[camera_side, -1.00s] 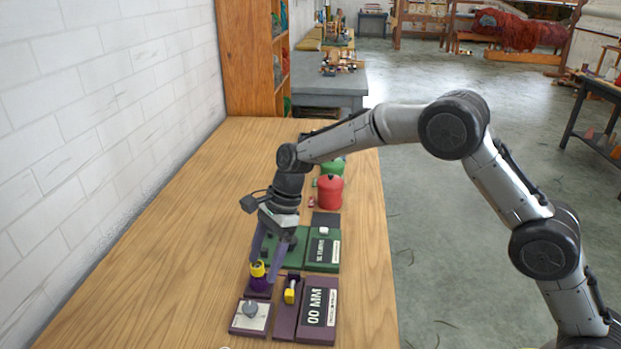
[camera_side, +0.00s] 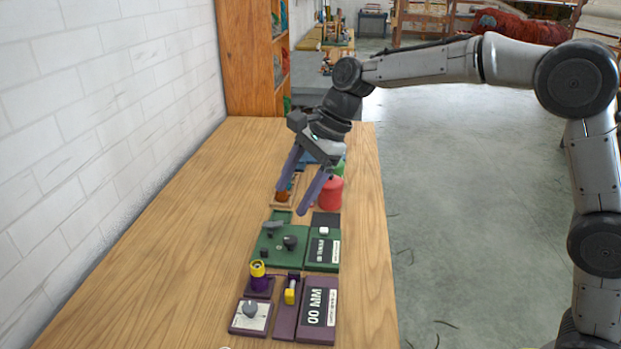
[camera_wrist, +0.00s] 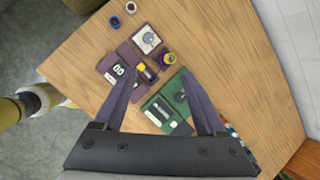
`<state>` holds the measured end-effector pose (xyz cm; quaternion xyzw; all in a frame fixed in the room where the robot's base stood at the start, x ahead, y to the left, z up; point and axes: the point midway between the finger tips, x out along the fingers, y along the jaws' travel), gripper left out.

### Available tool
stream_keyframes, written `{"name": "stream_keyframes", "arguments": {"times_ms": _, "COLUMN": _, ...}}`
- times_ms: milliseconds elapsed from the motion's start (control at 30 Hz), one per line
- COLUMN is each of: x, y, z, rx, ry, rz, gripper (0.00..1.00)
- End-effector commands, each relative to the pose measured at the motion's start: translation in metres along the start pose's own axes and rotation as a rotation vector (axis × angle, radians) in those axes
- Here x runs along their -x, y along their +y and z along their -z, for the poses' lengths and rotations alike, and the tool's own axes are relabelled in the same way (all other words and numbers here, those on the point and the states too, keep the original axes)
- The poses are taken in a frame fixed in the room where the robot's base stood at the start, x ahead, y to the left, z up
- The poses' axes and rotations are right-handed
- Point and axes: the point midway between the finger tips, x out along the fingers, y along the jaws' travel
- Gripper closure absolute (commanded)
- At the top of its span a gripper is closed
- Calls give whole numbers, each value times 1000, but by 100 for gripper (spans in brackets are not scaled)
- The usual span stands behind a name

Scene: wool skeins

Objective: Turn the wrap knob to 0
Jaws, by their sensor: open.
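A purple device reading "00 MM" (camera_side: 318,309) sits at the table's front, with a grey knob (camera_side: 250,309) on a white dial plate; this knob also shows in the wrist view (camera_wrist: 149,39). Behind it is a green device (camera_side: 322,250) with dark knobs, one large (camera_side: 290,242) and one small (camera_side: 264,253). Which knob is the wrap knob, and the dial markings, I cannot read. My gripper (camera_side: 291,200) is open and empty, raised above the table behind the green device. In the wrist view its fingers (camera_wrist: 160,80) spread over the devices.
A red pot-like item (camera_side: 330,192) stands behind the green device. The wooden table (camera_side: 190,240) is clear to the left; a brick wall (camera_side: 110,100) bounds it.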

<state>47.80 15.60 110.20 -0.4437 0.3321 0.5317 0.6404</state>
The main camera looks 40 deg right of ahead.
Motion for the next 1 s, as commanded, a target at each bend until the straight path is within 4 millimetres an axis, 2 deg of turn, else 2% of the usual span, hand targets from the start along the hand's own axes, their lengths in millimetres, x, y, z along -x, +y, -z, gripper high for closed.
{"name": "stream_keyframes", "arguments": {"times_ms": 100, "x": 17, "y": 7, "z": 2, "rx": 22, "ry": 8, "rz": 23, "gripper": 27}}
{"name": "stream_keyframes", "arguments": {"times_ms": 300, "x": 32, "y": 14, "z": 4, "rx": 45, "ry": 16, "rz": 44, "gripper": 27}}
{"name": "stream_keyframes", "arguments": {"times_ms": 900, "x": 35, "y": 18, "z": 6, "rx": 60, "ry": 23, "rz": 36, "gripper": 26}}
{"name": "stream_keyframes", "arguments": {"times_ms": 1000, "x": 42, "y": 12, "z": 9, "rx": 110, "ry": 60, "rz": 27, "gripper": 26}}
